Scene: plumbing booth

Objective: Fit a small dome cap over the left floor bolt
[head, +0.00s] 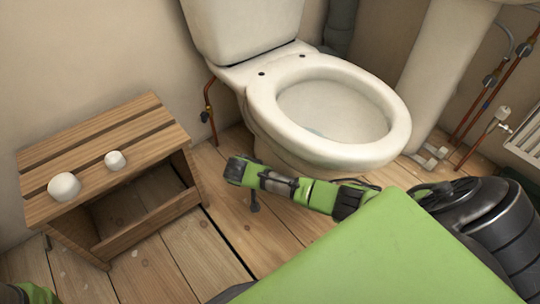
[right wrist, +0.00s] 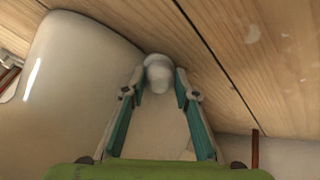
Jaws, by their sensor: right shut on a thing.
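The white toilet (head: 285,150) stands on the plank floor at the centre of the head view. My right gripper (head: 254,208) is low beside the left side of its base, fingers pointing down. In the right wrist view its two teal fingers (right wrist: 160,84) are shut on a small white dome cap (right wrist: 157,72), close to the toilet base (right wrist: 75,85) and the floor. The left floor bolt cannot be made out, and whether the cap touches anything cannot be told. My left gripper is not in view; only a green piece of my arm shows at the bottom left.
A wooden stool (head: 100,140) stands at the left with a larger white cap (head: 64,187) and a smaller white cap (head: 115,160) on top. A copper pipe with a valve (head: 208,105) rises behind the toilet's left side. Bare floor (head: 165,245) lies between stool and toilet.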

